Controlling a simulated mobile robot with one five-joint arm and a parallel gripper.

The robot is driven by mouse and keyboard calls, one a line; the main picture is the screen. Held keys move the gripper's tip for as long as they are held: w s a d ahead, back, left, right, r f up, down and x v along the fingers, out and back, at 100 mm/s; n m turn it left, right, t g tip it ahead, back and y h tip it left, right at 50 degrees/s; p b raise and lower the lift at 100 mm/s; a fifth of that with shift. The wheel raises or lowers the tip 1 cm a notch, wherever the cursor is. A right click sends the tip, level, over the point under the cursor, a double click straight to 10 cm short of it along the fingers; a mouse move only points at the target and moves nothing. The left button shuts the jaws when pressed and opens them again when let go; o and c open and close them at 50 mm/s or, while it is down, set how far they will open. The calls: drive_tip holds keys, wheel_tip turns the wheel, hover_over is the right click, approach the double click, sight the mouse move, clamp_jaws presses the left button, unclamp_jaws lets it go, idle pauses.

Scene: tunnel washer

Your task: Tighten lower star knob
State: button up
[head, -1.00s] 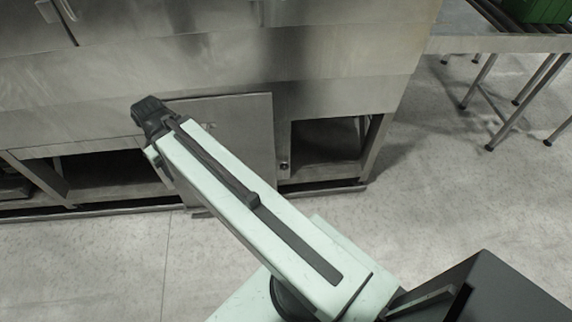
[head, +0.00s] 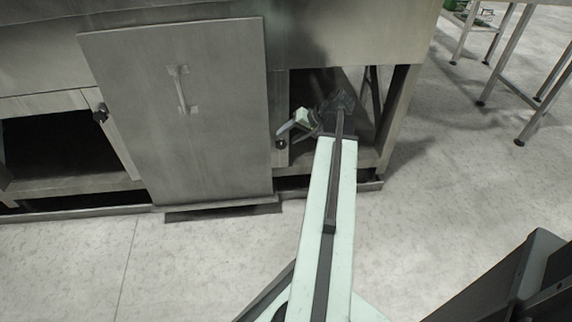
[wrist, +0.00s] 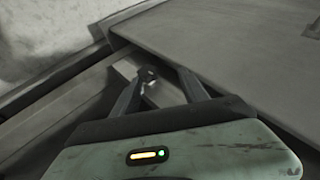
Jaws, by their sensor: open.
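A small dark star knob (head: 281,143) sits on the metal strip at the right edge of the grey access panel (head: 190,115). It also shows in the wrist view (wrist: 147,74), between the fingers and nearer the left one. My gripper (head: 286,136) is open beside this knob, reaching in from the right. In the wrist view the two fingers of my gripper (wrist: 158,84) are spread around the knob; I cannot tell if either touches it. Another dark knob (head: 101,114) is on the strip left of the panel.
The panel stands at an angle in front of the washer's frame and has a handle (head: 182,90). Dark open bays lie on both sides of it. A metal roller stand (head: 500,55) is at the back right. The floor in front is clear.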

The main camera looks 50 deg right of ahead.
sight(284, 143)
drive_tip(key=w+f+b, duration=0.1)
drive_tip(key=f+b, duration=0.1)
drive_tip(key=w+f+b, duration=0.1)
drive_tip(key=f+b, duration=0.1)
drive_tip(key=w+d+f+b, duration=0.1)
drive_tip(key=f, duration=0.1)
drive_tip(key=shift+f+b, duration=0.4)
drive_tip(key=shift+w+f, duration=0.15)
drive_tip(key=shift+w, duration=0.2)
